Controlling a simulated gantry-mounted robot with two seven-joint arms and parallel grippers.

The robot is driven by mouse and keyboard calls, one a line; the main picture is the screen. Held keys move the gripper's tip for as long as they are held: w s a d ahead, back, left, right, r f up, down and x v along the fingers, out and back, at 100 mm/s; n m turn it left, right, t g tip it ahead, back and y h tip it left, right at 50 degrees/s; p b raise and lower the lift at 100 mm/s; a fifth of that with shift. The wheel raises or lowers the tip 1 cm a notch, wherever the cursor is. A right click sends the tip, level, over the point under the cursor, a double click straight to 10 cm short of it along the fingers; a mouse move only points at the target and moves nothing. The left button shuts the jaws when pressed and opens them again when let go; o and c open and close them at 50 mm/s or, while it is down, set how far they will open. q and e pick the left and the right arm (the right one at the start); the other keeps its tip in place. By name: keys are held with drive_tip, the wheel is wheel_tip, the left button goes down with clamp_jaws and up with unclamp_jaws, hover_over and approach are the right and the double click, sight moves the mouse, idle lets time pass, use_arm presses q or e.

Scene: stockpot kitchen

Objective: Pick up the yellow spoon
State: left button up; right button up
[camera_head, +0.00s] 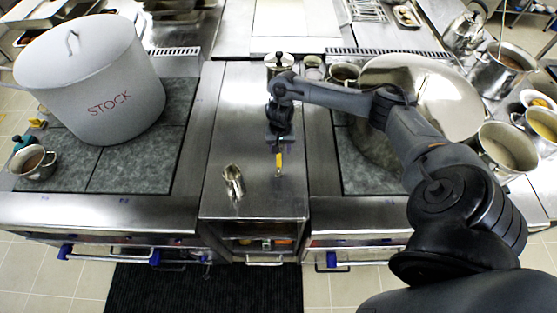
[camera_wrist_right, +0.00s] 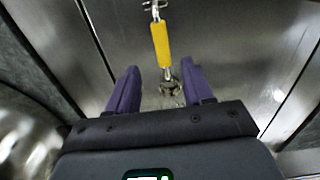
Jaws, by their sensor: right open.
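The yellow spoon (camera_head: 279,160) has a yellow grip with bare metal at its ends and is over the steel counter between the two stoves. It also shows in the right wrist view (camera_wrist_right: 160,45), upright in the picture. My right gripper (camera_head: 279,141) is above the counter, close to the spoon, and hides part of it in the head view. In the wrist view its two purple fingers (camera_wrist_right: 160,72) are apart, with the spoon's lower metal part between or beneath them. I cannot tell whether they touch it. My left gripper is not in view.
A large stockpot (camera_head: 92,80) is on the left stove and a big shiny pot (camera_head: 430,90) on the right one, beside my right arm. The front counter is mostly clear.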

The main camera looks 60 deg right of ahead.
sight(279, 157)
drive_tip(key=shift+w+f+b, duration=0.15)
drive_tip(key=shift+f+b, duration=0.1)
drive_tip(key=shift+f, duration=1.7)
drive_tip(key=shift+w+f+b, duration=0.1)
drive_tip(key=shift+f+b, duration=0.15)
drive_tip(key=shift+f, duration=1.65)
clamp_jaws()
